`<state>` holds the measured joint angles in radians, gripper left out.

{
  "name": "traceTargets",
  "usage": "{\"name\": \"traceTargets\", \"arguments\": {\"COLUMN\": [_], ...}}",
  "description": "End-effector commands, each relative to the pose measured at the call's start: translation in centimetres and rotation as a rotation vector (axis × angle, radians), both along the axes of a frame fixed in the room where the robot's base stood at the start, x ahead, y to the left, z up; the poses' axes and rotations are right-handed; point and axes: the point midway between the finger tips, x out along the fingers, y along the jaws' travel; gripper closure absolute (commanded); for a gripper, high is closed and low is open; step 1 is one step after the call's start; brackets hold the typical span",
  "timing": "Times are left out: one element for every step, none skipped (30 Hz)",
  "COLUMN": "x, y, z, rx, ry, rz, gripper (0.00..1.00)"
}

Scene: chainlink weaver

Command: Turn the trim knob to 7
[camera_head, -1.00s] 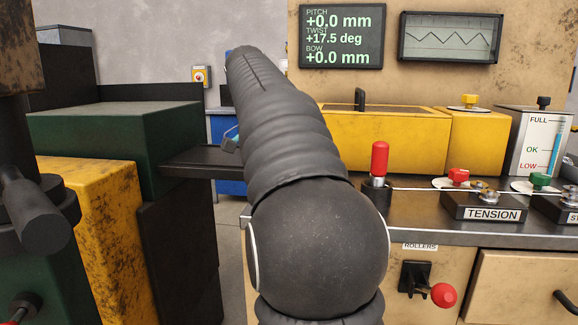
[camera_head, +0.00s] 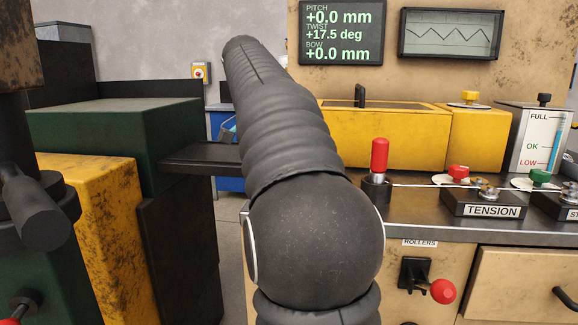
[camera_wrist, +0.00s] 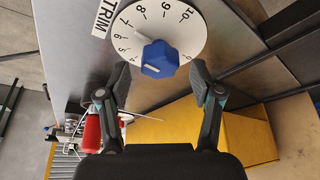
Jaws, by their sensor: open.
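The blue trim knob (camera_wrist: 160,59) sits on a white round dial (camera_wrist: 190,42) in the wrist view, beside a TRIM label (camera_wrist: 104,18). A pale pointer (camera_wrist: 143,38) reaches from the knob toward the upper left, on the 6 to 7 side of the dial; the exact reading is unclear. My gripper (camera_wrist: 160,78) is open, with one finger on each side of the knob's lower part in the picture. The fingers look apart from the knob, and their distance above the dial is hard to judge. The knob and gripper do not show in the head view.
In the head view, a red-handled lever (camera_head: 380,156) and the TENSION block (camera_head: 491,203) stand on the bench at right. A yellow housing (camera_head: 386,140) lies behind. A display (camera_head: 341,33) reads twist +17.5 deg. A yellow body (camera_wrist: 180,125) lies below the gripper in the wrist view.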

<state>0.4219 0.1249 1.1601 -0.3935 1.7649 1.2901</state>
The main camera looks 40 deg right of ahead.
Motion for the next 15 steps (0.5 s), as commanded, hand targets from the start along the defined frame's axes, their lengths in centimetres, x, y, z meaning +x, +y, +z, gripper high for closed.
{"name": "traceTargets", "arguments": {"x": [0.1,0.2,0.2,0.3,0.3,0.4,0.4,0.4,0.5,0.5,0.5,0.5,0.6,0.6,0.6], "y": [0.3,0.4,0.7,0.8,1.0,1.2,1.4,1.5,1.7,1.7,1.8,2.0,2.1,2.1,2.2], "z": [0.7,1.1,1.7,2.1,2.5,3.0,3.3,3.7,4.1,4.4,4.6,4.9,5.1,5.3,5.5], "rx": [0.000,-0.002,-0.002,-0.002,-0.002,-0.002,-0.001,-0.002,-0.001,-0.001,-0.001,0.000,0.000,0.000,0.000], "ry": [-0.002,-0.002,-0.002,-0.002,-0.002,-0.002,-0.001,-0.002,-0.002,-0.002,-0.002,-0.001,-0.001,-0.001,-0.001], "rz": [0.001,0.001,0.001,0.002,0.002,0.002,0.002,0.001,0.001,0.000,0.000,-0.001,0.000,0.000,0.000], "gripper": [0.35,0.35,0.35,0.35,0.35,0.35,0.35,0.35,0.35,0.35,0.35,0.35,0.35,0.35,0.35]}}
